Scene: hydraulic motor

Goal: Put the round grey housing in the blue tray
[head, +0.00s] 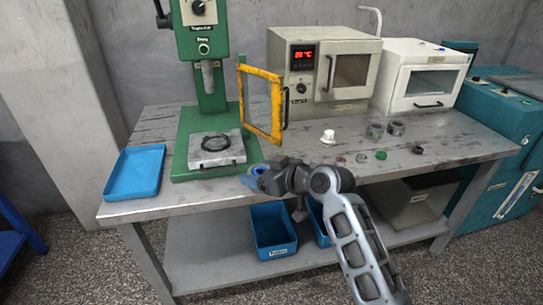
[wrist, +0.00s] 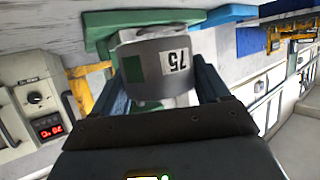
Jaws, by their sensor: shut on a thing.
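My gripper (head: 257,174) is at the front edge of the workbench, in front of the green press. In the wrist view it is shut on the round grey housing (wrist: 170,68), with a finger on each side. The housing carries a white label reading 75 and a green patch. In the head view I cannot make out the housing clearly at the gripper. The blue tray (head: 135,173) lies on the left end of the bench, to the left of my gripper, and looks empty.
The green press (head: 187,120) stands between the tray and a yellow-framed open door (head: 261,103) by the oven (head: 305,100). Grey cylindrical parts (head: 376,129), a white part (head: 328,137) and small rings lie on the bench's right. Blue bins (head: 272,230) stand below.

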